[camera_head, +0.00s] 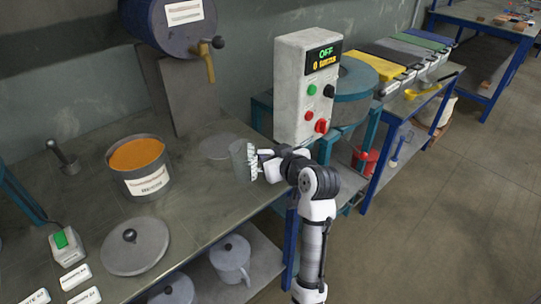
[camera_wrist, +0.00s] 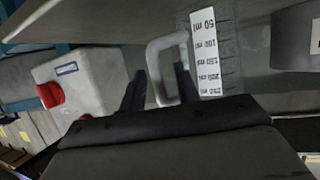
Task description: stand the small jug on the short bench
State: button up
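The small jug (camera_head: 240,160), a grey measuring jug with a white scale label, stands on the long bench (camera_head: 190,218) near its right edge. My gripper (camera_head: 263,157) is at the jug's right side. In the wrist view the jug (camera_wrist: 230,45) shows its ml scale and its pale loop handle (camera_wrist: 154,65). My gripper (camera_wrist: 160,88) has its two dark fingers apart, with the handle loop at and between them; I see no clear closing on it. A shorter blue-legged bench (camera_head: 449,73) stands to the right; I cannot tell for certain that it is the short bench.
The control box (camera_head: 300,85) rises just behind my gripper. A pot of orange contents (camera_head: 137,165) and a round lid (camera_head: 135,246) are on the long bench. Yellow and dark items (camera_head: 380,64) crowd the shorter bench's back. Open floor lies at the right.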

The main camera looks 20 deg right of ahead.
jog(key=b+v, duration=0.1)
jog(key=v, duration=1.1)
jog(key=shift+b, duration=0.3)
